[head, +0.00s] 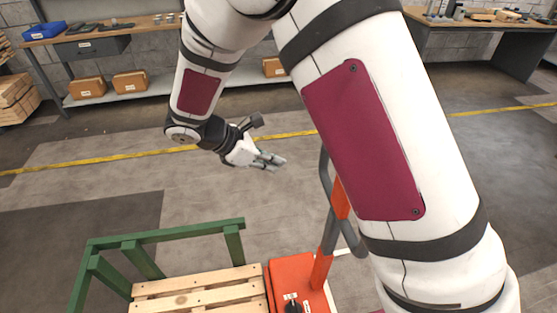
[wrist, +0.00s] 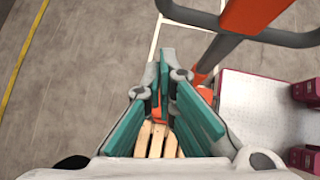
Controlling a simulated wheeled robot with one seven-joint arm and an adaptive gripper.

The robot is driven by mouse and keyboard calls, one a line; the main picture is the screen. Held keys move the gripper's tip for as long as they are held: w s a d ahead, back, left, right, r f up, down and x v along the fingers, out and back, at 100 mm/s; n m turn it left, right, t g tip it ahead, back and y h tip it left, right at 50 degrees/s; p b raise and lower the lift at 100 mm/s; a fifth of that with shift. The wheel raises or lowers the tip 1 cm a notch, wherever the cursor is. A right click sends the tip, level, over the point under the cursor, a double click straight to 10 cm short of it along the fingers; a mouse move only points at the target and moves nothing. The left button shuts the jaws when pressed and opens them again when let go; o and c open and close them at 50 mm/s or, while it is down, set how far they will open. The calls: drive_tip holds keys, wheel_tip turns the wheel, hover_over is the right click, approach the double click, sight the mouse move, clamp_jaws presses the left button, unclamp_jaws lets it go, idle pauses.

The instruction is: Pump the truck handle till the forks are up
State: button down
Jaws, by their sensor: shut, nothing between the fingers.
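The pallet truck has an orange body (head: 290,272) at the bottom centre of the head view. Its orange handle shaft (head: 341,199) rises to a grey loop grip (head: 325,174), partly hidden behind my arm. In the wrist view the grey grip bar (wrist: 285,38) crosses the upper right, with an orange part above it. My gripper (head: 281,161) is shut and empty, left of the grip and apart from it in the head view. Its fingers (wrist: 167,62) fill the middle of the wrist view. The forks are hidden, so their height cannot be told.
A wooden pallet (head: 198,291) lies left of the truck body, beside a green rail frame (head: 165,235). Workbenches (head: 120,35) stand along the back wall, with cardboard boxes on the lower shelf. The grey floor between, with its yellow line, is clear.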

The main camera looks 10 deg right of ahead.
drive_tip(key=w+d+f+p, duration=0.1)
drive_tip(key=d+f, duration=0.4)
drive_tip(key=d, duration=0.4)
drive_tip(key=shift+w+d+f, duration=0.25)
drive_tip(key=shift+w+f, duration=0.05)
drive_tip(key=shift+w, duration=0.1)
drive_tip(key=shift+d, duration=0.15)
drive_tip(key=d+f+y, duration=0.2)
drive_tip(key=d+f, duration=0.1)
drive_tip(key=d, duration=1.3)
drive_tip(key=d+f+y, duration=0.2)
drive_tip(key=d+f, duration=0.2)
drive_tip(key=d, duration=1.2)
drive_tip(key=shift+d, duration=0.15)
drive_tip(key=shift+r, duration=0.1)
